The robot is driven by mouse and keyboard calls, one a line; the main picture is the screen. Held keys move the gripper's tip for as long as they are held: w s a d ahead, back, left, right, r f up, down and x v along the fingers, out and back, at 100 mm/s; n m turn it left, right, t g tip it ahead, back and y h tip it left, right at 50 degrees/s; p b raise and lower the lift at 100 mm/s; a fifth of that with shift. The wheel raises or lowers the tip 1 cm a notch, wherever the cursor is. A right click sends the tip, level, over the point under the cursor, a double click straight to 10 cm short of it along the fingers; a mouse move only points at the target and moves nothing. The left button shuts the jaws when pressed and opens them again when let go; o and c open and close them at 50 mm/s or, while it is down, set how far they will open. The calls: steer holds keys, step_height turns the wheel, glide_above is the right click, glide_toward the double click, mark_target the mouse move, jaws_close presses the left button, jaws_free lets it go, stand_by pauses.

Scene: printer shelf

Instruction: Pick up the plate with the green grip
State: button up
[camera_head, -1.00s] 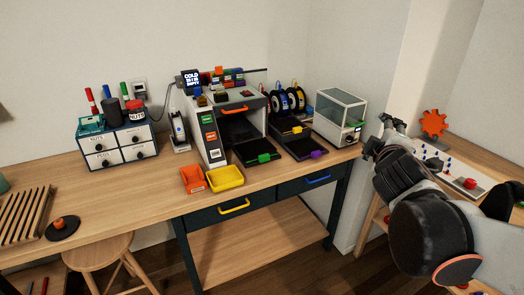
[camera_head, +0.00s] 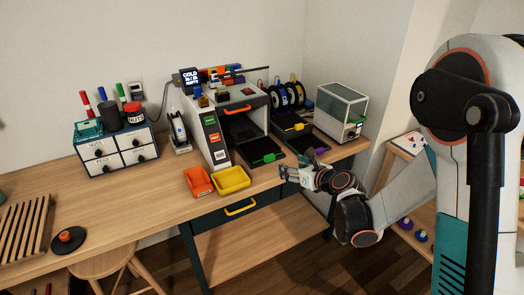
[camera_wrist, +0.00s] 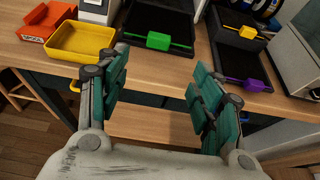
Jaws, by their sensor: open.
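The black plate with the green grip (camera_head: 263,158) lies flat at the front of the printer, its green grip facing the table's front edge. In the wrist view the same plate (camera_wrist: 156,17) is at the top, with its green grip (camera_wrist: 158,41) nearest me. My gripper (camera_head: 284,174) is at the table's front edge, in front of and slightly right of this plate, apart from it. In the wrist view my gripper (camera_wrist: 158,95) is open and empty, its teal fingers spread wide with the green grip ahead between them.
An orange tray (camera_head: 199,181) and a yellow tray (camera_head: 232,179) stand left of the plate. To its right is a black plate with a purple grip (camera_wrist: 246,84) and one with a yellow grip (camera_wrist: 240,32). The printer (camera_head: 213,141) stands behind. Bare tabletop lies in front.

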steer(key=b, duration=0.2)
glide_toward(271, 159)
steer(key=x, duration=0.3)
steer(key=shift+b+x, duration=1.15)
steer(key=shift+x, duration=1.7)
steer(key=shift+r, duration=0.1)
steer(key=shift+c, duration=0.2)
steer(key=c, duration=1.1)
